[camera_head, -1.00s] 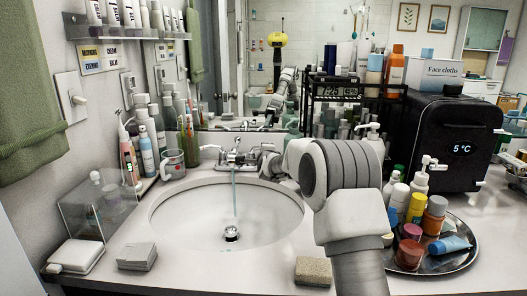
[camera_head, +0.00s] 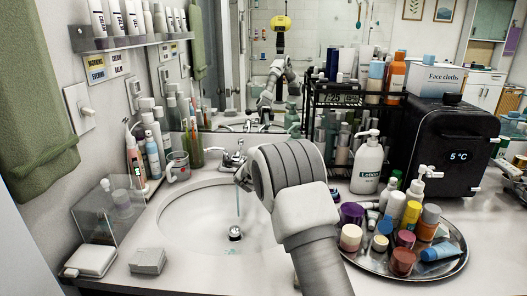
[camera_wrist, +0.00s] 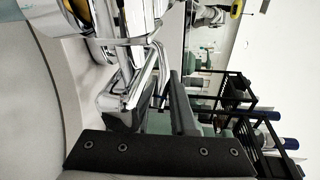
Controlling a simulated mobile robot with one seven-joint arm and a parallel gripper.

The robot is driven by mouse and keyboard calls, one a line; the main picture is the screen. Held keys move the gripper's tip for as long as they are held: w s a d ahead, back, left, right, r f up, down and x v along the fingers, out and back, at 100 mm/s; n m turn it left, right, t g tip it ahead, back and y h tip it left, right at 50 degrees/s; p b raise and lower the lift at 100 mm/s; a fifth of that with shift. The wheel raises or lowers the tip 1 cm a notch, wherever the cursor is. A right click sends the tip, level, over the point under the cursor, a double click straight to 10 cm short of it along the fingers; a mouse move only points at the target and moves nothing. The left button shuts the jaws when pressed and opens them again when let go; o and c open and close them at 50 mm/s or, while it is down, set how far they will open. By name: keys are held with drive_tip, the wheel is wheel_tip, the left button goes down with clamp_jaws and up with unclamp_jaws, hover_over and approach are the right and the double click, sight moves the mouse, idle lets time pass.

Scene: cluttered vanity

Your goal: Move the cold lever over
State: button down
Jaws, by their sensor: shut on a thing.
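The chrome tap (camera_head: 232,157) stands at the back of the sink, its right side hidden behind my arm. A thin stream of water (camera_head: 238,203) runs from it into the basin. In the wrist view the shiny tap body (camera_wrist: 92,25) fills the upper left, and a chrome lever (camera_wrist: 138,88) reaches down between my dark fingers. My gripper (camera_wrist: 152,92) is shut on this lever. No cold marking is readable on it. My gripper is hidden behind my arm in the head view.
A round metal tray (camera_head: 374,263) crowded with jars and bottles stands right of my arm. A white pump bottle (camera_head: 367,165), a black rack (camera_head: 312,100) and a black cooler (camera_head: 450,145) are behind it. A clear box (camera_head: 108,215) stands left of the sink.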

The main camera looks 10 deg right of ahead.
drive_tip(key=shift+r, duration=0.1)
drive_tip(key=c, duration=0.8)
unclamp_jaws()
drive_tip(key=shift+o, duration=0.2)
drive_tip(key=v, duration=1.7)
drive_tip(key=shift+s+p, duration=0.25)
drive_tip(key=shift+p, duration=0.1)
